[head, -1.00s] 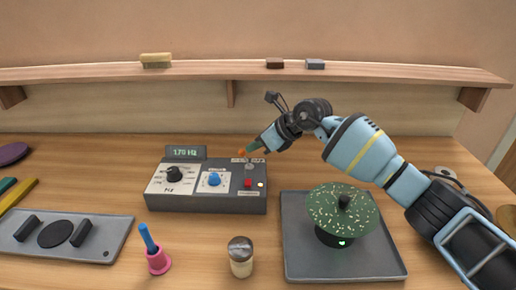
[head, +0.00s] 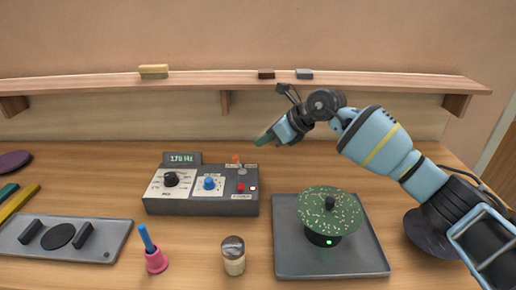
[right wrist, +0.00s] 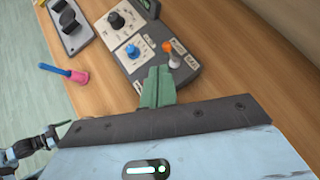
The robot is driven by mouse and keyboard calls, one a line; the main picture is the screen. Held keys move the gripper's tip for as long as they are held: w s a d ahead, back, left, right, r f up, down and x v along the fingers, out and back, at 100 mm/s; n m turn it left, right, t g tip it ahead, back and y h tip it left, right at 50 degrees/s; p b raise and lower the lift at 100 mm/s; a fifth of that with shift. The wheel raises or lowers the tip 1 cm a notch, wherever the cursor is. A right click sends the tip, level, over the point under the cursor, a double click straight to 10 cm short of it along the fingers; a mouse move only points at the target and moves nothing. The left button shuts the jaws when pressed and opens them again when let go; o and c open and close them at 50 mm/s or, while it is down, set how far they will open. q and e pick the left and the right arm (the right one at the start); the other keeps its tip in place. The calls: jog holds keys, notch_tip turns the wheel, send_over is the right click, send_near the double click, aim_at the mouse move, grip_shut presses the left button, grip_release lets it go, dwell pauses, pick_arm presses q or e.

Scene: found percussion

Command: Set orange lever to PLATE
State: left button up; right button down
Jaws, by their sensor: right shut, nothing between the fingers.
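The control box (head: 200,205) stands on the bench, with dials, a display and an orange lever (head: 236,158) at its back right. The lever also shows in the right wrist view (right wrist: 168,47), leaning slightly towards the box's left in the head view. Small labels flank its base; their words are too small to read surely. My right gripper (head: 262,139) is shut and empty, above and to the right of the lever, apart from it. Its green fingers (right wrist: 158,75) point at the box in the right wrist view. My left gripper does not show in the head view.
A grey tray (head: 287,262) with a green speckled disc (head: 335,212) lies right of the box. A shaker (head: 233,257), a pink and blue bell-like thing (head: 155,258) and a grey panel (head: 103,237) lie in front. A shelf (head: 350,82) runs behind.

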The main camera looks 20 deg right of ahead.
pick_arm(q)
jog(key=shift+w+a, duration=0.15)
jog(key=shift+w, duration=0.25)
pick_arm(e)
jog(key=r, duration=0.1)
jog(key=s+r, duration=0.1)
jog(key=r, duration=0.1)
jog(key=d+r, duration=0.1)
jog(key=shift+s+r, duration=0.35)
jog(key=shift+r, duration=0.05)
